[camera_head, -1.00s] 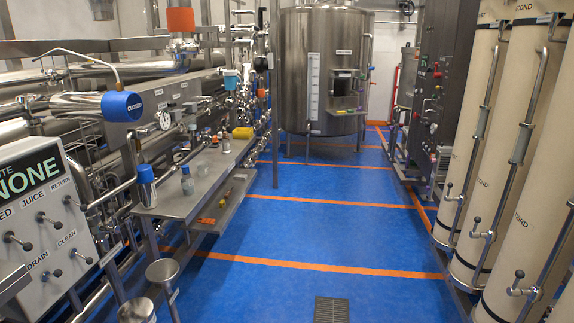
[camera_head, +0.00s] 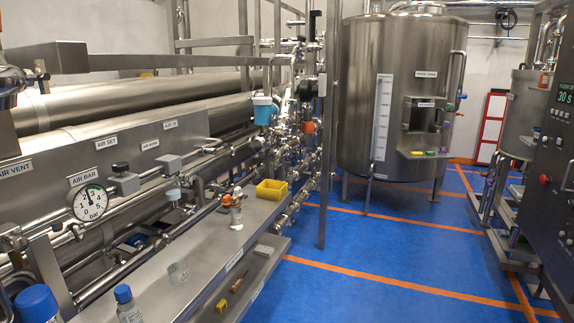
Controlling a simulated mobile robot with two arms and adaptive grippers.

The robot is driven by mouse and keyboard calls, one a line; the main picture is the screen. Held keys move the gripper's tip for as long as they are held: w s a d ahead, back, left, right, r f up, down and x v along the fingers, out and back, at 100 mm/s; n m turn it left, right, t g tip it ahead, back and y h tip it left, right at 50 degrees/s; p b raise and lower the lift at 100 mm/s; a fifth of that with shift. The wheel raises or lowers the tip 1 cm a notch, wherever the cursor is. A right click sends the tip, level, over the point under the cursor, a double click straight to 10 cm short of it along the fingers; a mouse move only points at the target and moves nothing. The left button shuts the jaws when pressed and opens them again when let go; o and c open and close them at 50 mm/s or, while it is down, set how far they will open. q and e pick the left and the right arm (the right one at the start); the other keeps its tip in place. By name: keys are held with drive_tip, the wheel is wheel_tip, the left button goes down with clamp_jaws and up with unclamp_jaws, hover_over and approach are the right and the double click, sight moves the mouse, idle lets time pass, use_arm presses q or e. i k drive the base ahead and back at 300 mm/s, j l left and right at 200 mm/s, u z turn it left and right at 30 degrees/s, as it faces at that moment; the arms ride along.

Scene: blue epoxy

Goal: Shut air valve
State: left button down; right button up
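A steel panel on the left bears the labels AIR VENT (camera_head: 15,169), AIR SET (camera_head: 106,141) and AIR BAR (camera_head: 93,174), plus a smaller label (camera_head: 170,125) too small to read surely. A round pressure gauge (camera_head: 90,202) marked bar sits below AIR BAR. On the pipe right of it are a grey block-shaped fitting (camera_head: 124,181) and a second grey fitting (camera_head: 170,164). I cannot tell which fitting is the air valve, or whether it is open or shut. Neither of my grippers is in view.
A steel bench (camera_head: 190,258) runs below the pipes, with a yellow bin (camera_head: 271,191), a blue-capped bottle (camera_head: 128,305) and an orange-topped bottle (camera_head: 235,213). A large steel tank (camera_head: 390,100) stands at the back, a control cabinet (camera_head: 560,170) at the right. Blue floor (camera_head: 380,250) between is clear.

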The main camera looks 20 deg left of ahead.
sight(213, 151)
drive_tip(key=i+u, duration=0.15)
drive_tip(key=i, duration=0.35)
drive_tip(key=i+l+u, duration=0.15)
drive_tip(key=i, duration=0.35)
drive_tip(key=i+l+u, duration=0.2)
drive_tip(key=i, duration=0.3)
drive_tip(key=i+l+u, duration=0.15)
drive_tip(key=i, duration=0.35)
drive_tip(key=l, duration=0.1)
